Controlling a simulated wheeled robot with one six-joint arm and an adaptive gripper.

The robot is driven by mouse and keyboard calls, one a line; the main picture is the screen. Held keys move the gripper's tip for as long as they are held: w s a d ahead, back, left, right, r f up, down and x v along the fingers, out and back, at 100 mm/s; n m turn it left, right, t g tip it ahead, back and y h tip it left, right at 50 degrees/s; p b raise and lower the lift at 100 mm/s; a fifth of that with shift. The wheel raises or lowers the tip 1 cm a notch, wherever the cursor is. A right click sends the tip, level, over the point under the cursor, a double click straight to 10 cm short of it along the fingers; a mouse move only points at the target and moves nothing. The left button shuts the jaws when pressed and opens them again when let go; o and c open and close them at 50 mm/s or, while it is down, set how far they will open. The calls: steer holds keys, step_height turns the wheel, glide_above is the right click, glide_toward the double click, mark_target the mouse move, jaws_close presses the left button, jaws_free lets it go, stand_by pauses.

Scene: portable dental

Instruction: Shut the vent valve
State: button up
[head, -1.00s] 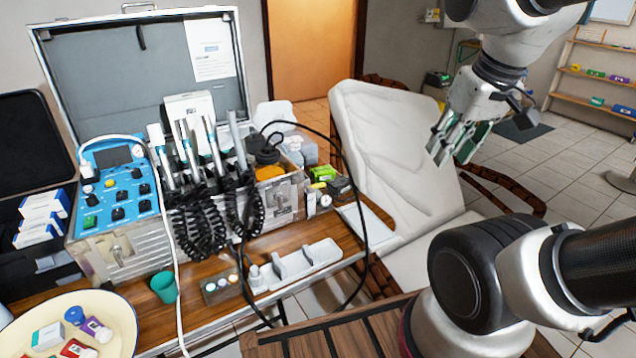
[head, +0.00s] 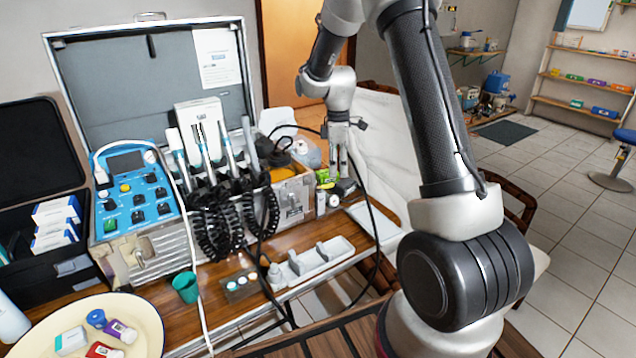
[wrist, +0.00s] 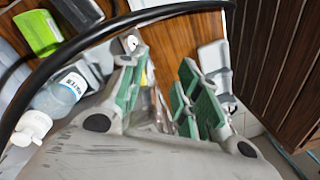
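My gripper (head: 342,168) points down above the back right of the wooden table, by the right end of the metal case (head: 293,196). In the wrist view my gripper (wrist: 163,64) is open, with green-padded fingers apart and brown wood between them. A small white round part with a dark centre (wrist: 131,43) shows beside the left fingertip; a small gauge-like part (head: 333,200) stands near there in the head view. I cannot tell whether either belongs to the vent valve, and I cannot make out the valve's handle.
A black cable (head: 369,225) loops beside my gripper and crosses the wrist view. A green box (head: 323,176), a black box (head: 345,187) and a water bottle (wrist: 66,91) crowd close by. A white tray (head: 335,248) lies in front. The blue control unit (head: 136,190) stands left.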

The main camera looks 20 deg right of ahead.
mark_target(331, 184)
steer(key=w+n, duration=0.1)
steer(key=w+r+n, duration=0.1)
steer(key=w+a+n+t, duration=0.1)
steer(key=shift+r, duration=0.35)
steer(key=shift+f+n, duration=0.1)
steer(key=shift+n, duration=1)
step_height(331, 184, down, 8)
steer(key=shift+d+r, duration=0.1)
steer(key=shift+r, duration=0.05)
jaws_close()
